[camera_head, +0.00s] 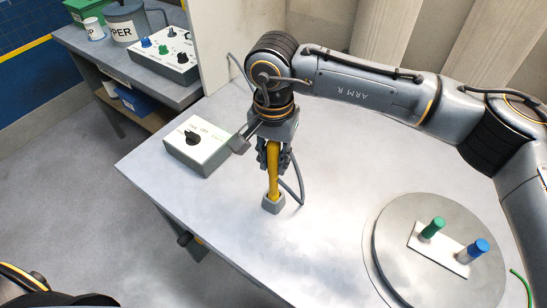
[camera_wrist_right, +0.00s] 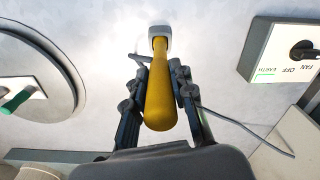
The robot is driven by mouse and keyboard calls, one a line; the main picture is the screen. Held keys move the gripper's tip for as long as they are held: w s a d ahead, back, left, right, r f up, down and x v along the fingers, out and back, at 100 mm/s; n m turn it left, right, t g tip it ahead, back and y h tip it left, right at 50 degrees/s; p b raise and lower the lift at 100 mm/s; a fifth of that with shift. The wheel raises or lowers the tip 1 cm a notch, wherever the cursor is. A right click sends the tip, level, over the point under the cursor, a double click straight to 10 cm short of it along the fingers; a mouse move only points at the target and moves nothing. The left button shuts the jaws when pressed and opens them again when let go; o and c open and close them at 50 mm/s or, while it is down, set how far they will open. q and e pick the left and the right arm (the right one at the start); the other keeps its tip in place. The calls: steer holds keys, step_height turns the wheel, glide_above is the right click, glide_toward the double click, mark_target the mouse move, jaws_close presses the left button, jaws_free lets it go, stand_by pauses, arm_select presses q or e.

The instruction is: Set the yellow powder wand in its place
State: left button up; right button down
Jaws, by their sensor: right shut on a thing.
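The yellow powder wand (camera_head: 273,186) stands nearly upright over the pale table, toward its left front edge. My right gripper (camera_head: 273,160) is shut around its upper part, pointing down. In the right wrist view the wand (camera_wrist_right: 160,100) lies between the two dark fingers of the gripper (camera_wrist_right: 157,78). The wand's lower end meets a small grey block (camera_head: 273,205) at the tabletop, which also shows in the wrist view (camera_wrist_right: 160,37). I cannot tell whether this block is a holder or part of the wand. My left gripper is not in view.
A white switch box (camera_head: 197,149) with a black knob sits left of the wand. A round turntable (camera_head: 390,220) at right carries a white plate with green and blue pegs. Open tabletop lies between wand and turntable.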

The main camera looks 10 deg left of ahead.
steer(key=c, duration=1.1)
jaws_free()
steer(key=shift+o, duration=0.2)
steer(key=shift+r, duration=0.1)
step_height(320, 180, up, 12)
steer(key=shift+f, duration=0.1)
